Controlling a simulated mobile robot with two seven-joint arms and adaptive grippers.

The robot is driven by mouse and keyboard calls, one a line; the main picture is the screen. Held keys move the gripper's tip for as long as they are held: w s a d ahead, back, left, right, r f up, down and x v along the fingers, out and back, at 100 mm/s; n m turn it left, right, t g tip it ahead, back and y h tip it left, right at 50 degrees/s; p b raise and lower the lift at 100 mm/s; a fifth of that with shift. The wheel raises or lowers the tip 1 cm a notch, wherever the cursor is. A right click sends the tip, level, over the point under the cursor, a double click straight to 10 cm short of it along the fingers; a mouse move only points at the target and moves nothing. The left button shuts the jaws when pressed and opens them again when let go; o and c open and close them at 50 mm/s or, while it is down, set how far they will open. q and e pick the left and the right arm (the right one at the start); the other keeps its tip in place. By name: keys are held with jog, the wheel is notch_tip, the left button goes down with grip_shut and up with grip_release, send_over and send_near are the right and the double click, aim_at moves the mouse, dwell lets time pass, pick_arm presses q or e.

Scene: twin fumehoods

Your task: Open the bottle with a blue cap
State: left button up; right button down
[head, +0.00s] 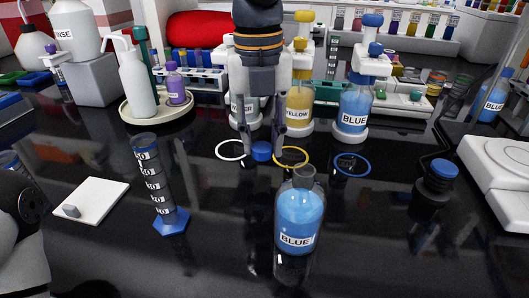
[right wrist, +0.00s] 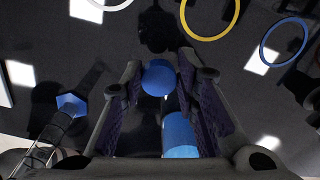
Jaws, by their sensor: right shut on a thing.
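My right gripper (head: 263,150) hangs fingers-down in the middle of the head view. It is shut on a small blue cap (head: 262,151), which shows between the fingertips in the right wrist view (right wrist: 158,78). A clear bottle of blue liquid labelled BLUE (head: 299,215) stands upright on the black bench, in front of and slightly right of the gripper. Its grey neck (head: 304,176) has no cap on it. The held cap is apart from the bottle. My left gripper is out of view; only part of my left arm shows at the left edge.
A graduated cylinder (head: 157,185) on a blue foot stands left of the bottle. A dark bottle with a blue cap (head: 436,180) and a white balance (head: 497,165) are at right. Capped dispenser bottles stand behind coloured rings (head: 351,165). Bare bench lies around the front bottle.

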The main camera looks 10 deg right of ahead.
aim_at(266, 169)
jog(key=shift+w+d+f, duration=0.35)
jog(key=shift+w+f, duration=0.2)
jog(key=shift+f, duration=0.2)
jog(key=shift+w+d+f, duration=0.1)
jog(key=shift+w+f, duration=0.05)
jog(key=shift+f, duration=0.75)
jog(key=shift+w+f, duration=0.1)
jog(key=shift+f, duration=0.75)
jog(key=c, duration=1.2)
grip_release()
jog(key=shift+f, duration=0.15)
jog(key=shift+c, duration=0.2)
